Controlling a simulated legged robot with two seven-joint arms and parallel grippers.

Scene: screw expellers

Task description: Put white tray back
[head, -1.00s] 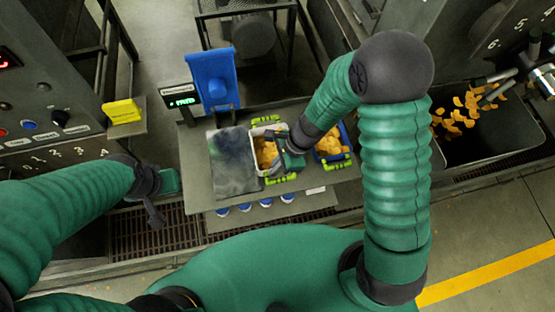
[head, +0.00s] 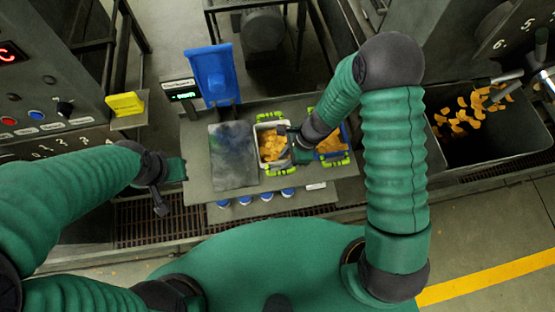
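The white tray (head: 257,139) holds orange-yellow pieces (head: 271,145) and has lime-green handles. It stands on the grey table, between a dark stained plate and a blue tray. My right gripper (head: 288,148) is over the right side of the white tray; my own wrist hides part of the tray. Its fingers are too small and covered to tell whether they are open or shut. My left gripper (head: 168,190) is at the left, away from the table's trays; its finger state is unclear.
The blue tray (head: 345,136) with similar pieces stands right of the white tray. The dark stained plate (head: 232,156) lies left. A scale with a blue upright part (head: 212,76) is behind. Blue-capped items (head: 266,196) sit below the table front. A bin (head: 490,140) is at right.

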